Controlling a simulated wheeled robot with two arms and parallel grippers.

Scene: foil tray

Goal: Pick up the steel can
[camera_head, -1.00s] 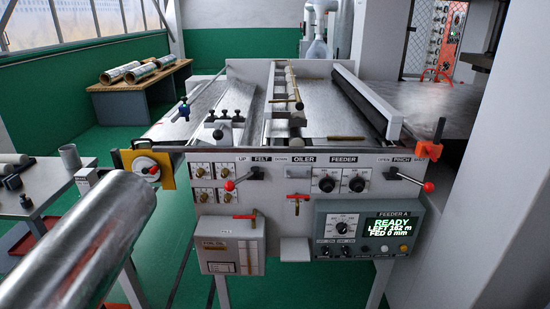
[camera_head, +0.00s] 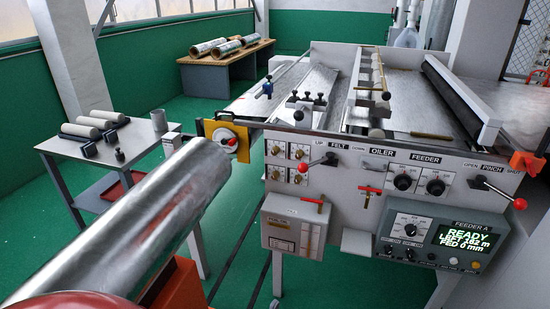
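A small upright grey metal can (camera_head: 159,122), which looks like the steel can, stands at the right end of the metal side table (camera_head: 95,160) on the left. A small white box (camera_head: 173,141) is close beside it at the table's edge. The can's lower part is partly covered by this box. Neither of my grippers is in view.
A large silver roll (camera_head: 150,215) fills the lower left foreground, with red-orange parts below it. The feeder machine (camera_head: 340,180) with levers and knobs stands at right. A wooden-topped bench (camera_head: 226,62) stands behind.

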